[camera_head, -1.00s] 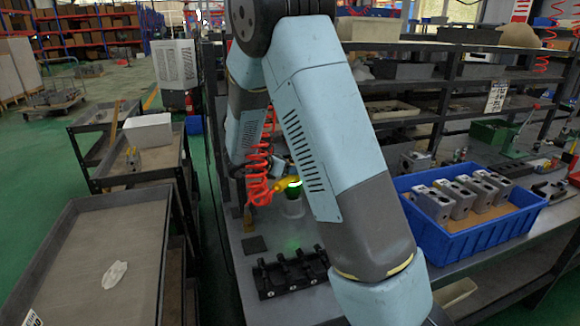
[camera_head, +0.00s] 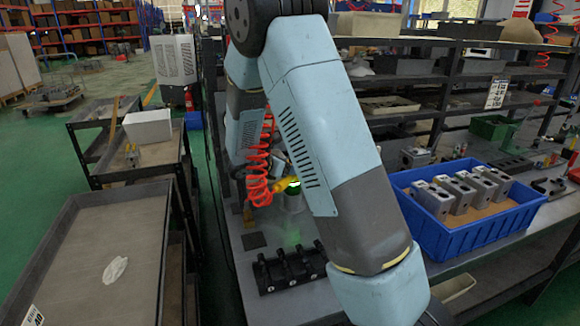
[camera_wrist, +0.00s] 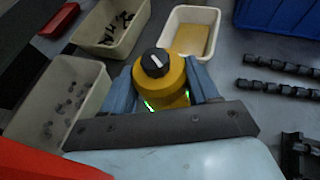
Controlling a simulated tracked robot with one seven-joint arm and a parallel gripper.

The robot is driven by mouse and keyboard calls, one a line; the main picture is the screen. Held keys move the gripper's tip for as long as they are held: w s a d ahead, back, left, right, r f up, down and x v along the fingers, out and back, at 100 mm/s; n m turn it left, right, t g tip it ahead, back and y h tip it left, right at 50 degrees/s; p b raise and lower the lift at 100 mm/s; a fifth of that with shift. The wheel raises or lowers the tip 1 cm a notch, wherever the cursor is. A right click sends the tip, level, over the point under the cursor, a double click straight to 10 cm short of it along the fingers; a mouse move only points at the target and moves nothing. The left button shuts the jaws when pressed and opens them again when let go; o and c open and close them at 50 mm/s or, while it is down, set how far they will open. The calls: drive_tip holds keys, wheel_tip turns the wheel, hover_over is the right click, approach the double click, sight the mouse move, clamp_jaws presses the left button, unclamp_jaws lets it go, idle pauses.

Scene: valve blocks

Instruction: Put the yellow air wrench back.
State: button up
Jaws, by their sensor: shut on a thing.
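The yellow air wrench (camera_wrist: 165,84) is between the two blue fingers of my gripper (camera_wrist: 161,74) in the wrist view. The fingers are shut on its sides, and its round end with a black knob faces the camera. A green glow shows beside it. In the head view, part of the yellow wrench (camera_head: 285,185) shows left of my arm, with the red coiled hose (camera_head: 258,172) beside it. My gripper is hidden behind my arm there. The wrench's lower end is hidden, so I cannot tell whether it touches anything.
A black slotted block (camera_head: 290,268) stands on the workbench (camera_head: 262,310). A blue crate (camera_head: 470,230) with metal valve blocks is at right. In the wrist view, a bin of dark parts (camera_wrist: 110,27), a bin with a tan bottom (camera_wrist: 188,36) and another bin (camera_wrist: 62,100) lie close by.

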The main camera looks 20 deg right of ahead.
drive_tip(key=shift+f, duration=0.1)
idle(0.4)
drive_tip(key=o, duration=1.5)
drive_tip(key=shift+f, duration=0.1)
drive_tip(key=v, duration=1.4)
drive_tip(key=shift+f, duration=0.1)
drive_tip(key=shift+d, duration=0.15)
